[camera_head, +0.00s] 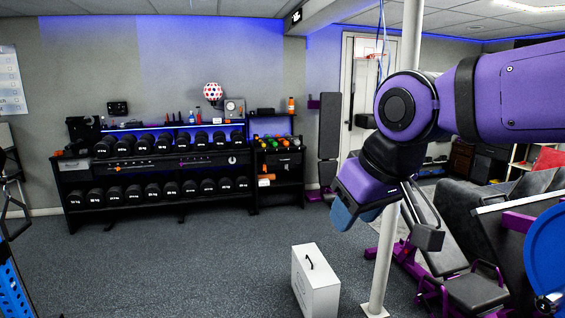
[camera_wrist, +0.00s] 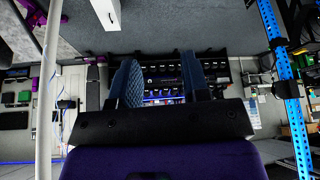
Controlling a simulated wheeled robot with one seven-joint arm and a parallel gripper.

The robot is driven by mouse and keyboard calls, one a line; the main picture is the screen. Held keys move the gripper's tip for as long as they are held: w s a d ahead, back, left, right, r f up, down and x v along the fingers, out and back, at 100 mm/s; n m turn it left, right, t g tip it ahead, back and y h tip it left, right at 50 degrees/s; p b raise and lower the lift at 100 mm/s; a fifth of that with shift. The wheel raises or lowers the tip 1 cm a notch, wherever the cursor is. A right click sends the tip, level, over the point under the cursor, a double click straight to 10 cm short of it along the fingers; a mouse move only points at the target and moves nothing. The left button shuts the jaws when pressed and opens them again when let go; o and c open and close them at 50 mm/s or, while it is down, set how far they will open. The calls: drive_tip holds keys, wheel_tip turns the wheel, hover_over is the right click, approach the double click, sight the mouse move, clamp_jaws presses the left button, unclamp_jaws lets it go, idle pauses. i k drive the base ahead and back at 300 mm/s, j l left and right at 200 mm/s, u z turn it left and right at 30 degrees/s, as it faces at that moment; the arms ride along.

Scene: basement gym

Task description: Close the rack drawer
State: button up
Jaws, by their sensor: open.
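The black dumbbell rack (camera_head: 160,202) stands against the far wall, left of centre in the head view, with several dumbbells in two rows. A dark panel (camera_head: 170,163) runs between the rows, and a narrower shelf unit (camera_head: 281,197) adjoins its right end. I cannot tell which part is the drawer or how far it stands out. My gripper (camera_head: 385,226) is open and empty, in the air well in front and to the right of the rack. In the wrist view my gripper (camera_wrist: 160,78) shows its two fingers apart, with the rack (camera_wrist: 218,58) far beyond, upside down.
A white box with a handle (camera_head: 316,283) stands on the floor below my gripper. A pale post (camera_head: 380,285) is close by it. Gym benches (camera_head: 478,290) and a blue plate (camera_head: 546,255) crowd the right. The floor (camera_head: 170,265) before the rack is clear.

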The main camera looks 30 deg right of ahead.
sight(277, 158)
drive_tip(key=i+j+u, duration=0.1)
drive_tip(key=i, duration=0.55)
drive_tip(key=i+z, duration=0.1)
drive_tip(key=i, duration=2.3)
drive_tip(key=i+j+z, duration=0.15)
drive_tip(key=i, duration=1.05)
drive_tip(key=i+z, duration=0.2)
drive_tip(key=i, duration=0.7)
drive_tip(key=i+z, duration=0.2)
drive_tip(key=i, duration=0.65)
drive_tip(key=i+l+z, duration=0.2)
drive_tip(key=i+z, duration=0.15)
drive_tip(key=i, duration=0.4)
drive_tip(key=i+z, duration=0.3)
drive_tip(key=i, duration=0.45)
drive_tip(key=i+l, duration=0.4)
